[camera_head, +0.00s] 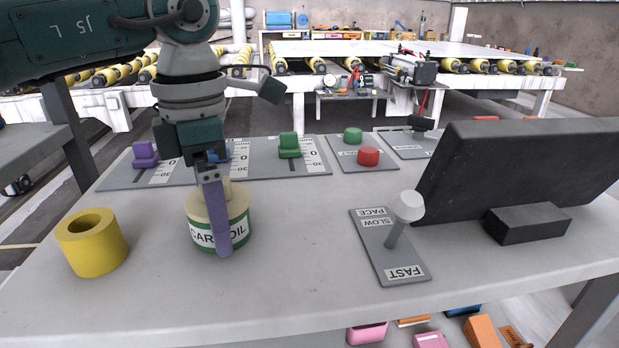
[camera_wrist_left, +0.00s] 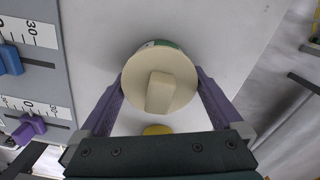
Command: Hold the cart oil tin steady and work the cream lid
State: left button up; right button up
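The cart oil tin (camera_head: 238,236) stands upright on the slab, green with a white label reading CART OIL. Its cream lid (camera_head: 240,200) is on top; in the wrist view the round lid (camera_wrist_left: 135,85) carries a raised bar-shaped grip (camera_wrist_left: 160,92). My left gripper (camera_head: 221,232) points down over the tin. One purple finger crosses the label in front; the other is hidden behind the tin. In the left wrist view the two fingers flank the lid, with no clear gap. Whether they press on the tin, I cannot tell. My right gripper is not in view.
A yellow ring (camera_head: 92,243) stands left of the tin. A grey plate with a white-knobbed lever (camera_head: 407,207) lies to the right, near a large black block (camera_head: 525,170). Slider panels (camera_head: 262,158) and red and green buttons (camera_head: 368,156) line the back. The slab between tin and lever is clear.

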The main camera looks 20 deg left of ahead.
pick_arm(q)
notch_tip(320, 180, up, 10)
jog(key=shift+p, duration=0.3)
dwell(0.3)
